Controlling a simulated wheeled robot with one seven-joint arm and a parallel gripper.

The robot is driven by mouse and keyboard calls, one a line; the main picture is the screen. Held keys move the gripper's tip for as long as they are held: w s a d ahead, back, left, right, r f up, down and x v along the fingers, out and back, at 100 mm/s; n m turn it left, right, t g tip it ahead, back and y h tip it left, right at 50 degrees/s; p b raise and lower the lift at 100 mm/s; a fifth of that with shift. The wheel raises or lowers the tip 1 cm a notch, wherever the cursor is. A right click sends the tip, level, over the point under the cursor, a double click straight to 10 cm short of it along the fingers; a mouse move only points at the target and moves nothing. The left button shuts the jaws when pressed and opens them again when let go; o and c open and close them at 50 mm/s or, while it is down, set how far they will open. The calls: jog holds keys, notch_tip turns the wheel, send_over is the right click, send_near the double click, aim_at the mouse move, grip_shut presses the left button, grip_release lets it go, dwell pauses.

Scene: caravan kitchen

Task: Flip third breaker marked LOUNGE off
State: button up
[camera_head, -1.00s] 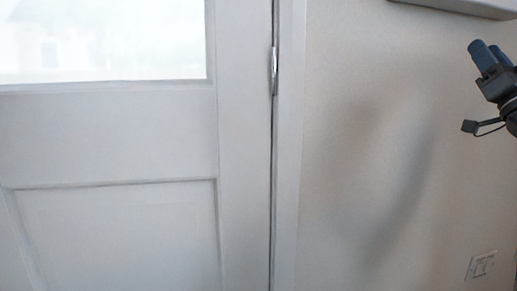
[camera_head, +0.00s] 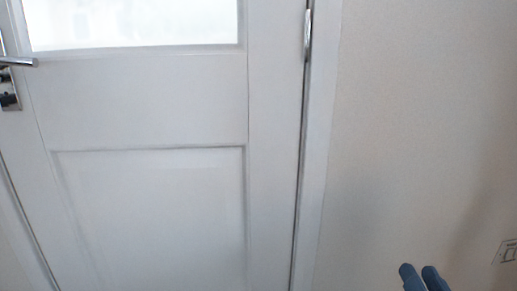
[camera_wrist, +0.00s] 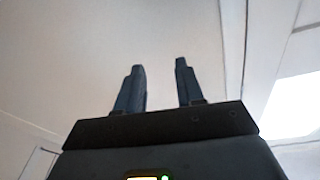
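No breaker panel and no LOUNGE label show in either view now. My gripper (camera_head: 422,275) shows at the lower right of the head view, only its two blue fingertips in frame, in front of the plain wall. In the wrist view my gripper (camera_wrist: 159,72) points up the picture. Its two dark blue fingers stand apart with an empty gap between them. Nothing is held.
A white door (camera_head: 150,110) with a bright glass pane (camera_head: 130,20) fills the left. Its metal handle (camera_head: 15,62) is at the far left. A beige wall (camera_head: 420,130) stands at right, with a small wall plate (camera_head: 509,252) at the right edge.

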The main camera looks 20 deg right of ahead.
jog(key=s+a+f+n+g+y, duration=0.1)
jog(key=s+a+f+n+y, duration=0.1)
jog(key=s+a, duration=0.45)
jog(key=s+a+f+n+g+y, duration=0.1)
jog(key=s+a+f+n+y, duration=0.15)
jog(key=s, duration=0.75)
jog(key=s+a+f+n+g+y, duration=0.1)
jog(key=s+a+n+g+y, duration=0.1)
jog(key=s+a, duration=0.5)
notch_tip(320, 180, up, 28)
jog(key=s+d+p, duration=0.1)
jog(key=p, duration=2.6)
jog(key=shift+f, duration=0.25)
